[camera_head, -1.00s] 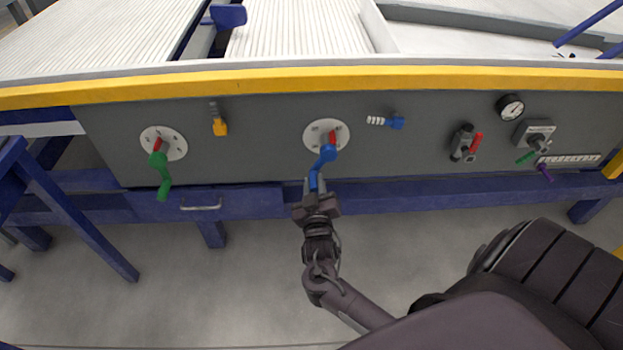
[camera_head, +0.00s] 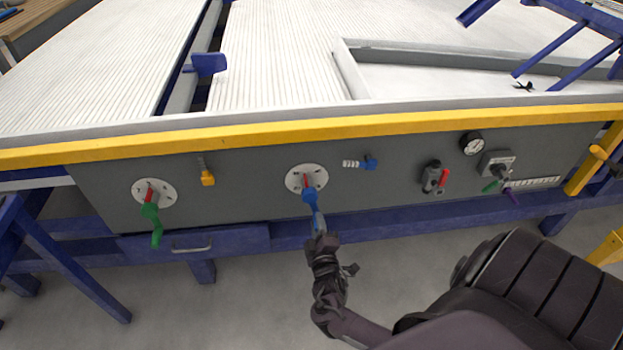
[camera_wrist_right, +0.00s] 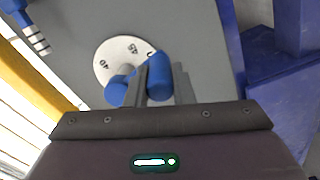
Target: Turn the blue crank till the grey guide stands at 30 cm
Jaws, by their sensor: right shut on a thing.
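The blue crank (camera_head: 312,208) sits on a round white dial (camera_head: 299,179) with a red pointer, in the middle of the grey front panel. Its arm hangs downward from the dial. My right gripper (camera_head: 318,238) is shut on the crank's handle. In the right wrist view the fingers (camera_wrist_right: 158,85) close around the blue handle (camera_wrist_right: 160,76), and the dial (camera_wrist_right: 112,60) shows numbers, partly covered. The grey guide cannot be made out for certain. My left gripper is not in view.
A green crank (camera_head: 152,215) with its own dial is to the left.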

